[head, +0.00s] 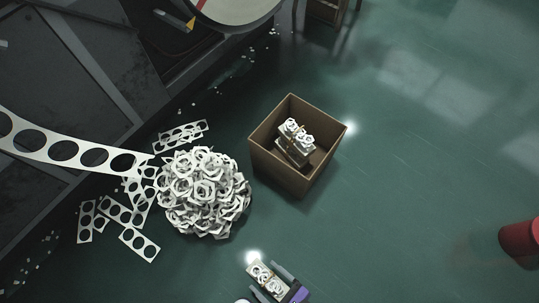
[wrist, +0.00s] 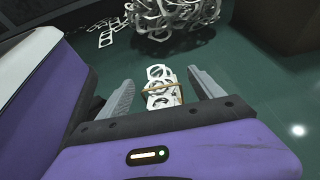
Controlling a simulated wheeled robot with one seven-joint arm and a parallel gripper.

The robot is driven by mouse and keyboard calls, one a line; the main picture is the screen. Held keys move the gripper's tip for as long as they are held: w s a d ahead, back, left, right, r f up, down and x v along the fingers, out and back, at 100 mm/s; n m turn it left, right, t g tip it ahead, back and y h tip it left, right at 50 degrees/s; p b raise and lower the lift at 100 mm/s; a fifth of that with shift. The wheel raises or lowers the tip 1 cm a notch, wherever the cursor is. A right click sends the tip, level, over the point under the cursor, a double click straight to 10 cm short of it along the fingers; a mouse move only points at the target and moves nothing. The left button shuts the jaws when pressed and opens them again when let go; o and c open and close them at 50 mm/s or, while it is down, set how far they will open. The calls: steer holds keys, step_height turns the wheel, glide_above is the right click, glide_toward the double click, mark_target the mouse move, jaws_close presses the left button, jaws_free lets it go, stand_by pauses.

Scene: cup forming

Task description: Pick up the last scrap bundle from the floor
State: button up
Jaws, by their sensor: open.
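The scrap bundle (head: 262,272) is a short stack of white punched strips tied with a tan band. It lies at the bottom of the head view, and in the wrist view the bundle (wrist: 160,90) shows at the middle. My gripper (head: 264,277) is open, with one finger on each side of the bundle. In the wrist view my gripper (wrist: 162,78) shows gaps between both fingers and the bundle. Whether the bundle touches the floor is hard to tell.
An open brown box (head: 275,175) holds other tied bundles (head: 296,142). A heap of white scrap rings (head: 203,192) stands left of it, with loose strips (head: 139,244) around. A long punched strip (head: 62,150) comes from dark machinery. A red object (head: 521,240) is far right.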

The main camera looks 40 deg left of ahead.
steer(key=c, duration=1.6)
steer(key=shift+r, duration=0.1)
